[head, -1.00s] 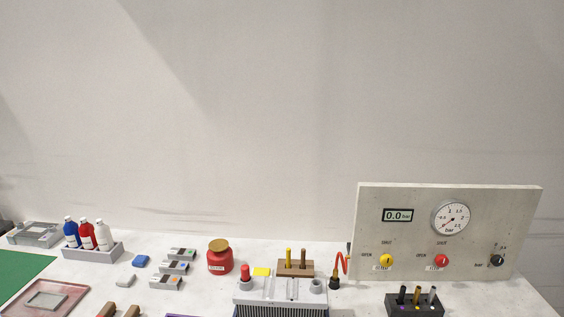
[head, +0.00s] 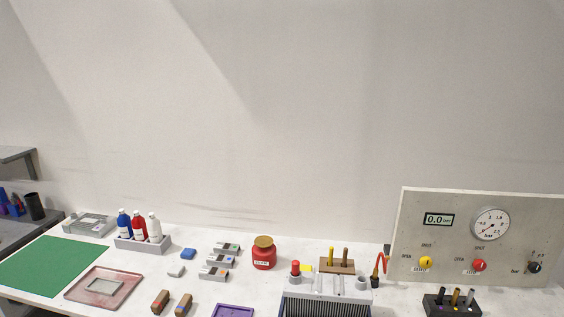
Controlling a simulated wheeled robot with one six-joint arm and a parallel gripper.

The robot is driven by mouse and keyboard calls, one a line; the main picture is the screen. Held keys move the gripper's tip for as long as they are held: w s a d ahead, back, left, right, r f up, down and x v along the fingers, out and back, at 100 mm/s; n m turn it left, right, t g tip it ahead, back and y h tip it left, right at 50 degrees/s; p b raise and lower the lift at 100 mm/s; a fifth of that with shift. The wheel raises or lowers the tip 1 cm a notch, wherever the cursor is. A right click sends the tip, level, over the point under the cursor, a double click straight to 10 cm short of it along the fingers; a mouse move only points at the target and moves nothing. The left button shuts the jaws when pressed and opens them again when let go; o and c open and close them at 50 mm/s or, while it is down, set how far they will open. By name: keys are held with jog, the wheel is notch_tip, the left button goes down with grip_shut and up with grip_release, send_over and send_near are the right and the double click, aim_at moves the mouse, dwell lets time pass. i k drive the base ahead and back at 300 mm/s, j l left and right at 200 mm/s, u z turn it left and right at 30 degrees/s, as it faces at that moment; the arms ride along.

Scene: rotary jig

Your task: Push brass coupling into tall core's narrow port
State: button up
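A grey finned core (head: 326,303) stands at the front of the bench, cut off by the lower picture edge. Its top has a red-capped port (head: 295,268) at the left and a grey open-looking port (head: 361,283) at the right. I cannot tell which is narrow, or whether this is the tall core. A red hose (head: 380,262) with a dark end fitting (head: 375,281) hangs beside the panel, right of the core. I cannot make out a brass coupling for certain. My gripper is not in view.
A gauge panel (head: 456,236) reading 0.0 bar stands at right, with a black plug block (head: 435,308) before it. A brown peg stand (head: 337,267) and red jar (head: 264,256) stand behind the core. Bottles (head: 139,226), a pink tray (head: 76,299) and green mat (head: 30,270) lie left.

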aim_at(355, 297)
jog(key=k+j+u, duration=0.1)
jog(key=k, duration=0.2)
jog(key=k+j+u, duration=0.1)
jog(key=k, duration=0.15)
jog(key=i+l+z, duration=0.15)
jog(key=i, duration=0.35)
jog(key=i+l+z, duration=0.2)
jog(key=i, duration=0.3)
jog(key=i+l+z, duration=0.15)
jog(key=i, duration=0.4)
jog(key=l, duration=0.1)
